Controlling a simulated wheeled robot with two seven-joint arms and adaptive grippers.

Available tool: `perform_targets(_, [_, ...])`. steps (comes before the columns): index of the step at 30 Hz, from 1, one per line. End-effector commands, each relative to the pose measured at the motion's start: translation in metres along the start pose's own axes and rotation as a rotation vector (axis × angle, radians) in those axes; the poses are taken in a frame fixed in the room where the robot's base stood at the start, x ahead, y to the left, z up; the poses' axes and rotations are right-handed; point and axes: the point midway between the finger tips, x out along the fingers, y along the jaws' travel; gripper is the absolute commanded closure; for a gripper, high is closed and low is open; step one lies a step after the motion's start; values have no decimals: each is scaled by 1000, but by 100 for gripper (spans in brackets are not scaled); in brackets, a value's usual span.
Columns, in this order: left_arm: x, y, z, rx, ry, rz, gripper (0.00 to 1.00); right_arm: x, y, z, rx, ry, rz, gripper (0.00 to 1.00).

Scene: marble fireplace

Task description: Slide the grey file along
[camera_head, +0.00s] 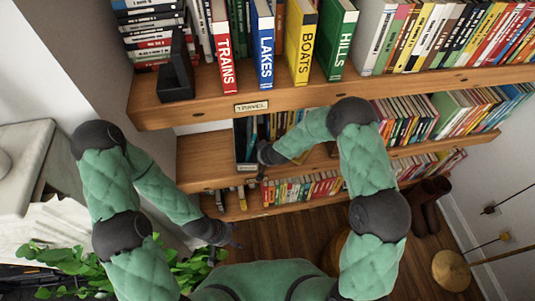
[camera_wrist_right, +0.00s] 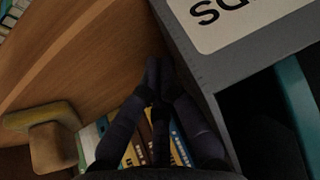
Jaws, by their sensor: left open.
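The grey file (camera_head: 241,140) stands on the middle shelf in the head view, just left of my right gripper (camera_head: 264,153). In the right wrist view the file (camera_wrist_right: 222,75) is a grey box on the right, with a white label bearing partly seen dark letters. A dark opening with a teal item shows at its lower right. My right gripper (camera_wrist_right: 157,70) has its fingertips together, with nothing seen between them, close beside the file's wall; I cannot tell whether they touch it. My left gripper (camera_head: 232,240) is open and low, below the shelves.
Books labelled TRAINS (camera_head: 223,55), LAKES and others fill the top shelf above a TRAVEL tag (camera_head: 252,107). A black bookend (camera_head: 177,75) stands at its left. The middle shelf's left end (camera_head: 203,165) is bare. A plant (camera_head: 75,258) is at lower left.

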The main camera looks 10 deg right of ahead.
Motion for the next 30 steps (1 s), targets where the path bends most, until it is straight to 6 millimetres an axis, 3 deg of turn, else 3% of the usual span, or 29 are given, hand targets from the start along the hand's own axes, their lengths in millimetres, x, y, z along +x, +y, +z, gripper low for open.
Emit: perform_targets(30, [-27, 10, 1, 0, 0, 0, 34, 9, -61, 0, -2, -2, -2, 100])
